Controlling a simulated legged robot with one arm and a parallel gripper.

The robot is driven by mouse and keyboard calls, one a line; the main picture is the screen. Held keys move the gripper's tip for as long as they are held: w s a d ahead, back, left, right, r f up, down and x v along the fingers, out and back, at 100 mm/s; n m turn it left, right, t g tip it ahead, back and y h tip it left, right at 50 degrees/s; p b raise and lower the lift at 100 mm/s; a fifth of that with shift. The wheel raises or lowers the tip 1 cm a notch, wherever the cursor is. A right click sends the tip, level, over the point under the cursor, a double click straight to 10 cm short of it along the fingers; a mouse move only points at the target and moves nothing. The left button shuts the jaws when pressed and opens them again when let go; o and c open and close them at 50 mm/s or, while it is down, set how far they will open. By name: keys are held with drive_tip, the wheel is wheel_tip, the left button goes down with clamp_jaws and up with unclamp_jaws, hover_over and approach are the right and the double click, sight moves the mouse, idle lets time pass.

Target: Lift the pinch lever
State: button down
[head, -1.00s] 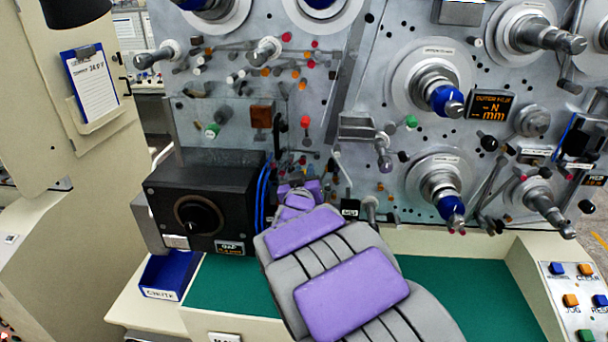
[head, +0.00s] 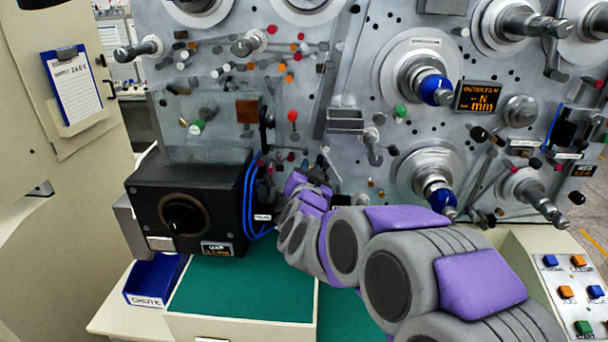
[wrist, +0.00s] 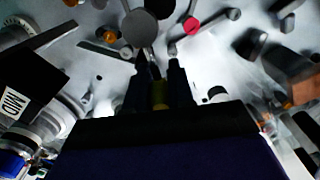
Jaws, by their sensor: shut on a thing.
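My gripper shows in the wrist view (wrist: 160,75) with two dark fingers close together, shut on a slim part between their tips. I take this part for the pinch lever (wrist: 153,63); it is mostly hidden, and a yellowish patch shows between the fingers. A grey disc lies just beyond the tips, and a red knob (wrist: 191,25) is up and right of them. In the head view my purple and grey arm reaches to the machine's lower middle, right of the black box, and hides the fingertips and what they hold.
The black box (head: 150,205) with a round dial and blue cables stands left of my arm. A blue chute bin (head: 153,280) is below it. Spindles with blue ends (head: 435,90) stick out at the right. The green bench top (head: 245,285) is clear.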

drive_tip(key=shift+d+f+m+b, duration=0.35)
drive_tip(key=shift+m, duration=0.45)
drive_tip(key=c, duration=1)
unclamp_jaws()
drive_tip(key=shift+s+r, duration=0.15)
drive_tip(key=shift+s, duration=0.35)
drive_tip(key=shift+s+a+b, duration=0.2)
drive_tip(key=shift+s+b, duration=0.65)
drive_tip(key=shift+s, duration=3.2)
drive_tip(key=shift+s+a+b, duration=0.15)
drive_tip(key=shift+s+b, duration=0.7)
drive_tip(key=shift+s, duration=3.2)
